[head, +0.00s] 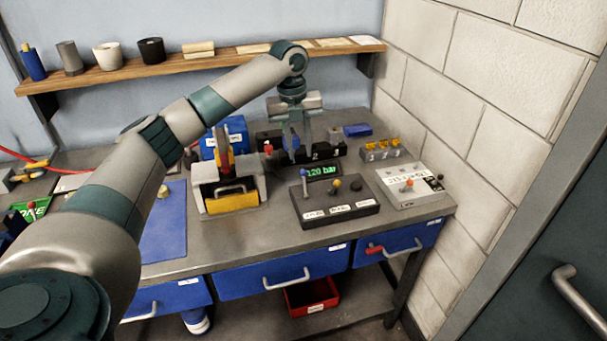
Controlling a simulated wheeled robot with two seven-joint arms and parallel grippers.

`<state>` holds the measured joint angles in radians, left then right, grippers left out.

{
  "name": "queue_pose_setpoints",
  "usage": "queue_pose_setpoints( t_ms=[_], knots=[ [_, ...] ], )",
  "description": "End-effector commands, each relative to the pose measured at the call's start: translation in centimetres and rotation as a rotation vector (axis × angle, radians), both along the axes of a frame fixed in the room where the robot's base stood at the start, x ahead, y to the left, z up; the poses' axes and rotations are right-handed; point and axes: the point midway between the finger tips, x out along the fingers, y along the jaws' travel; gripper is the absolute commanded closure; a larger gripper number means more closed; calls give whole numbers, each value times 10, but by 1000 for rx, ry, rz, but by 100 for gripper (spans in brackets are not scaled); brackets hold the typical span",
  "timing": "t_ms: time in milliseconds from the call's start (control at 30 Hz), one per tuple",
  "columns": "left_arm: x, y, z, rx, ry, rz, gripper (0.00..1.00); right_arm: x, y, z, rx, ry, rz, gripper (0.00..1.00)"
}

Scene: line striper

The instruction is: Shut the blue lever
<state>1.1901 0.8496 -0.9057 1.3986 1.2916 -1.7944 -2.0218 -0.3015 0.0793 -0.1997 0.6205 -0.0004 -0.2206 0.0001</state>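A blue lever (291,139) stands up from a black valve block (326,153) at the back of the bench; the digits 2 and 3 show on the block's front. My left gripper (295,145) points down right at the blue lever, with its fingers around or just behind it. I cannot tell whether the fingers touch it, and the gap between them is unclear. A red lever (268,148) sits left of it on the same block. My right gripper is not in view.
A grey-white machine with a yellow handle (230,201) is to the left, a white box (412,184) to the right. A wooden shelf (220,63) runs behind.

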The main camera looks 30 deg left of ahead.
Motion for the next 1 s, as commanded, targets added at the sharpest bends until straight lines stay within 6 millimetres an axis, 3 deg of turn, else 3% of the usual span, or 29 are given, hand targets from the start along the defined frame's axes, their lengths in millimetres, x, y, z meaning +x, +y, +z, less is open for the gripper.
queue_pose_setpoints(
  t_ms=[500, 733, 1000],
  knots=[
    [5, -7, -85, -1, 3, 0, 73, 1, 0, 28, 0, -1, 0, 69],
    [6, -8, -101, 0, 0, 0, 73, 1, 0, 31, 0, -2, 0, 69],
    [6, -8, -103, 0, 0, -1, 73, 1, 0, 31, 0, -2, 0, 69]
  ],
)
